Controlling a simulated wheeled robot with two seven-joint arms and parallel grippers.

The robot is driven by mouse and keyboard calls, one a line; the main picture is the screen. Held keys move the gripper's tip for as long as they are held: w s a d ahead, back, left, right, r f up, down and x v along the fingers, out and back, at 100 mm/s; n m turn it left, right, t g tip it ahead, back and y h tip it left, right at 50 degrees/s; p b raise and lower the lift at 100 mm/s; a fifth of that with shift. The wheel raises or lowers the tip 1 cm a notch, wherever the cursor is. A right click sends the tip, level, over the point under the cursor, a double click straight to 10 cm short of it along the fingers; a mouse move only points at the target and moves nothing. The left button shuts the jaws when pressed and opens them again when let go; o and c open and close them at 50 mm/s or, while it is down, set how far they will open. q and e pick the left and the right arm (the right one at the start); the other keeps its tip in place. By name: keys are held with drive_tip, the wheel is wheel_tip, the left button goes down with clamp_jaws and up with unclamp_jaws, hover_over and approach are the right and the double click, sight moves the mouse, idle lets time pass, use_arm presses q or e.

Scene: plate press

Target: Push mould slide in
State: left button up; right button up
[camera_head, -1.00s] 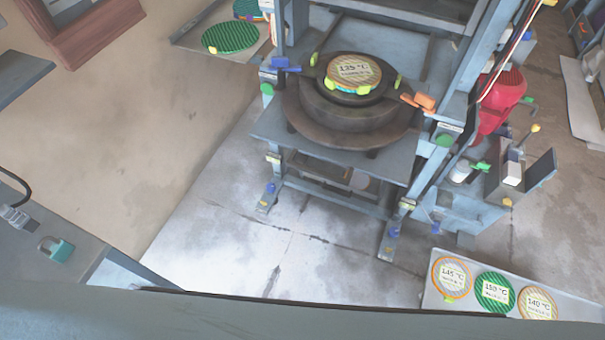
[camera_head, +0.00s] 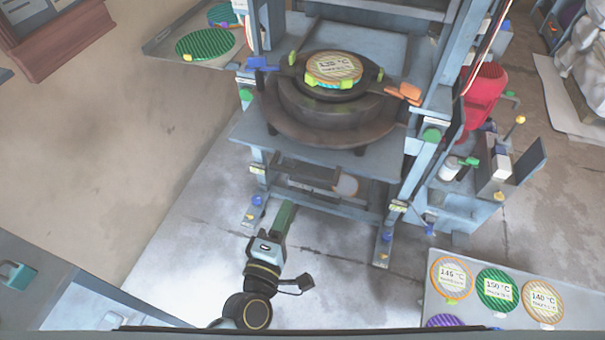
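The mould slide is a dark round mould (camera_head: 325,112) on the grey table of the plate press (camera_head: 250,128). A striped orange-rimmed plate (camera_head: 334,68) with a temperature label lies on top of it, with yellow-green tabs around the rim. A blue handle (camera_head: 258,63) shows left of the mould and an orange handle (camera_head: 404,93) right of it. My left gripper (camera_head: 287,206) is in front of and below the table's front edge, apart from the mould. Its green fingers look like one bar, so I cannot tell whether they are open. My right gripper is not in view.
A tray (camera_head: 424,310) with several labelled plates lies at the lower right. Another tray (camera_head: 165,38) with green plates is at the upper left. A red machine part (camera_head: 483,95) and a side stand (camera_head: 450,202) flank the press. The floor left of the press is clear.

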sight(301, 177)
use_arm(q)
drive_tip(key=b+x, duration=0.1)
drive_tip(key=x, duration=1.1)
drive_tip(key=shift+f, duration=0.1)
clamp_jaws()
